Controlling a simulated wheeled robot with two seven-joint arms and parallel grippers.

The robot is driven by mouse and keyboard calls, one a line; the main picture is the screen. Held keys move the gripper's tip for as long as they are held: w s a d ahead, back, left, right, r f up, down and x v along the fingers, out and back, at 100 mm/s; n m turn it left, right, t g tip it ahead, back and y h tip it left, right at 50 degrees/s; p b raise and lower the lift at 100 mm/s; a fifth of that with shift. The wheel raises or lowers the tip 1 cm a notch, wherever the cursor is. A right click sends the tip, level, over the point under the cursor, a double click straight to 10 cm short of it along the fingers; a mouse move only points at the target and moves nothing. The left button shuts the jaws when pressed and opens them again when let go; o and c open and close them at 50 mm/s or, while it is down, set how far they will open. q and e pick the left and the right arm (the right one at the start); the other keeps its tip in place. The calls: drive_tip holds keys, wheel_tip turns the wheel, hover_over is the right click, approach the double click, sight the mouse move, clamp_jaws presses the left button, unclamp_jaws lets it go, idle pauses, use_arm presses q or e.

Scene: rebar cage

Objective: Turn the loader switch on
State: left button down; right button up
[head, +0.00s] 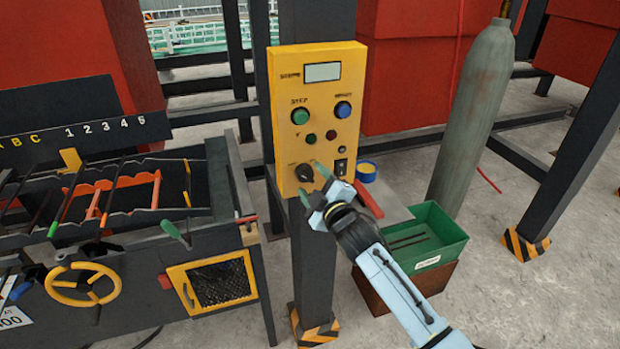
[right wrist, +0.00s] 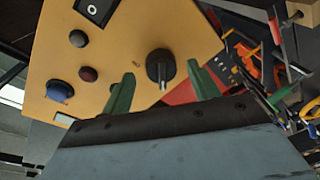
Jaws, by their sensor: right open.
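A yellow control panel (head: 317,82) on a dark post carries a black rotary knob (head: 303,173) at its lower left and a black rocker switch (head: 341,168) at its lower right. The small labels are too blurred to tell which is the loader switch. My right gripper (head: 313,184) is open in front of the panel's lower part, its green fingertips pointing at it. In the right wrist view, the knob (right wrist: 160,66) shows between the two open fingertips (right wrist: 161,86). Whether they touch it cannot be told. My left gripper is not in view.
Other panel parts are a green button (head: 300,116), a blue button (head: 343,109) and a small display (head: 323,72). A bench with rods (head: 110,195) stands left. A green bin (head: 430,240) and a grey gas cylinder (head: 475,110) stand right.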

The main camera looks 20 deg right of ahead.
drive_tip(key=shift+w+a, duration=0.15)
drive_tip(key=shift+w, duration=0.8)
drive_tip(key=c, duration=1)
drive_tip(key=shift+o, duration=0.2)
